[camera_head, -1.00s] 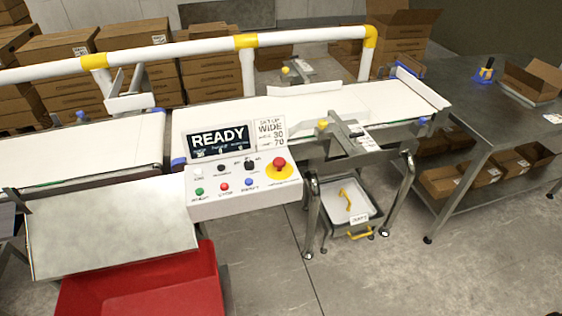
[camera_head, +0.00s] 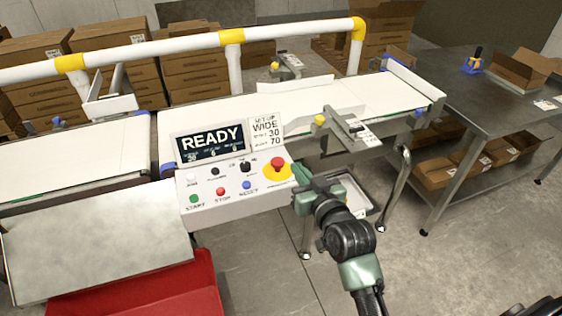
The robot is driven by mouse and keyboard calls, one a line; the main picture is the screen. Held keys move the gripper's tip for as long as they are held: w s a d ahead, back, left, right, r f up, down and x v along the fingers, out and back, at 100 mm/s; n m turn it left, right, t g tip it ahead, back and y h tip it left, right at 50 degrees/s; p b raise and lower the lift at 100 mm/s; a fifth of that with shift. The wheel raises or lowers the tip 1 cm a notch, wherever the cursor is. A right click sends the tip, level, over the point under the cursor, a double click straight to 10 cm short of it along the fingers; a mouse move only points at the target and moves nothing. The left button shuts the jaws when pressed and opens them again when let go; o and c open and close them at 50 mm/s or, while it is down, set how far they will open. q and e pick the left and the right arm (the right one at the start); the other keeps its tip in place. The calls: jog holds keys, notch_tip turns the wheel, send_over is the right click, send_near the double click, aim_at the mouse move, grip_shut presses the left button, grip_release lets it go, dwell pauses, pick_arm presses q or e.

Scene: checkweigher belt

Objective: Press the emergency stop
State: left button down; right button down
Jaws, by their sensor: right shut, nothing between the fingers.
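The emergency stop is a red mushroom button (camera_head: 277,165) on a yellow base at the right end of the white control panel (camera_head: 235,204). The display (camera_head: 211,140) above the panel reads READY. My right gripper (camera_head: 298,186) is shut and empty. It shows just right of the button and slightly below it in the picture, by the panel's right end. It looks apart from the button, though the depth between them is hard to judge. My left gripper is not in view.
The panel also carries a green START (camera_head: 194,199), a red STOP (camera_head: 221,191) and a blue RESET button (camera_head: 247,185). The white conveyor belt (camera_head: 240,110) runs behind it. A red bin (camera_head: 150,290) stands at lower left, a steel table (camera_head: 470,95) at right.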

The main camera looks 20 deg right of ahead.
jog(key=p, duration=0.2)
send_over(278, 165)
jog(key=s+d, duration=0.1)
jog(key=s, duration=0.1)
jog(key=f, duration=0.4)
jog(key=shift+w+d, duration=0.1)
jog(key=shift+w, duration=0.3)
jog(key=shift+f, duration=0.85)
